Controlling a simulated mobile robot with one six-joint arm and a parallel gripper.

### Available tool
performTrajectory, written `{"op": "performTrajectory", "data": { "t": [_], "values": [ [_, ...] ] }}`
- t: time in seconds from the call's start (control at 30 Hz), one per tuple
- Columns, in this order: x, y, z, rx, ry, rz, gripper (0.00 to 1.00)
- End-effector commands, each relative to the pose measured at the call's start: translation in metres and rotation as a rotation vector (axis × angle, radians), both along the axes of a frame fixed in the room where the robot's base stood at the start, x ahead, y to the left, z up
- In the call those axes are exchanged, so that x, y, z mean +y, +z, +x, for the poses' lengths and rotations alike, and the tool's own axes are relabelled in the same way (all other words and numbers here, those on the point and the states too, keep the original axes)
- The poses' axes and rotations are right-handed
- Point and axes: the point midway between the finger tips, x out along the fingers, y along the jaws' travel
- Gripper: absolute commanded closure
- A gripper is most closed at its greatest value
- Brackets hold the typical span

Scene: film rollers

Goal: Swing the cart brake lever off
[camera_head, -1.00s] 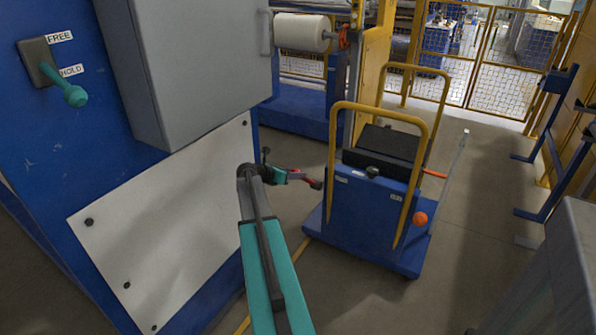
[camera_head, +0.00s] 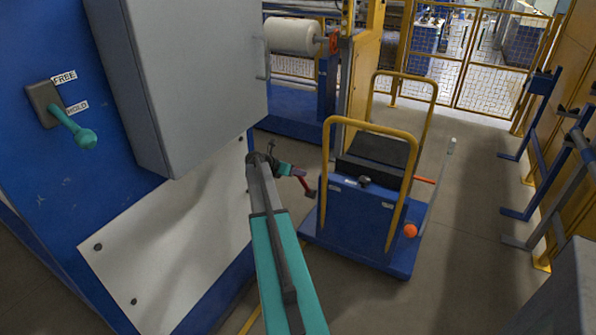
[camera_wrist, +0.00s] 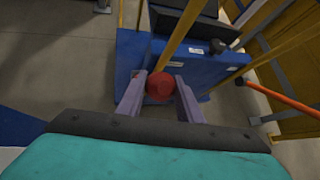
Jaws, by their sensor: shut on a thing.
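The blue cart (camera_head: 355,225) with yellow hoop handles stands right of my gripper (camera_head: 294,172).
An orange ball (camera_head: 410,231) on the cart's right side and an orange-red rod (camera_head: 424,181) stick out. A blue machine with a grey cabinet (camera_head: 195,80) and a teal lever (camera_head: 75,128), labelled FREE and HOLD, stands left of my arm.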

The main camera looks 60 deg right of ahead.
Motion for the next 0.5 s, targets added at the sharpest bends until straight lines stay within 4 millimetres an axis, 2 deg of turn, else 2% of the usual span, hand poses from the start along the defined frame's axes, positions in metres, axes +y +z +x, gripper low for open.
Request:
{"op": "performTrajectory", "data": {
  "t": [0.5],
  "values": [
    [-0.008,0.01,0.012,0.009,0.012,-0.002,1.0]
  ]
}}
